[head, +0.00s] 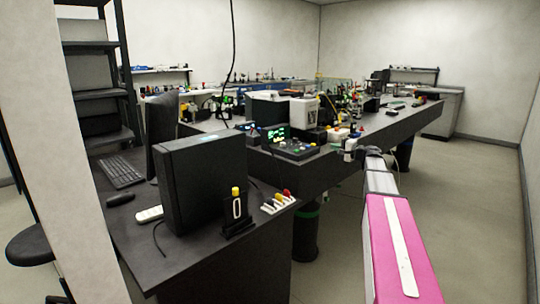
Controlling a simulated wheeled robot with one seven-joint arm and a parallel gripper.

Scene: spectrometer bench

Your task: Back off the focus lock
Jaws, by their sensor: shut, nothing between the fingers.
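My arm reaches from the lower right toward the near edge of the large dark bench (330,172). My gripper (349,151) is small in the head view, at that edge, just right of a black control box (290,148) with knobs and a lit green display. It is shut and holds nothing that I can see. I cannot tell whether it touches anything. I cannot pick out the focus lock; the crowded instruments on the bench are too small, and my arm may cover some of them.
A nearer dark desk (165,262) holds a black computer case (202,180), a keyboard (120,172) and a stand with a yellow-topped item (236,208). A pale pillar (55,130) stands at the left. The floor (470,210) on the right is clear.

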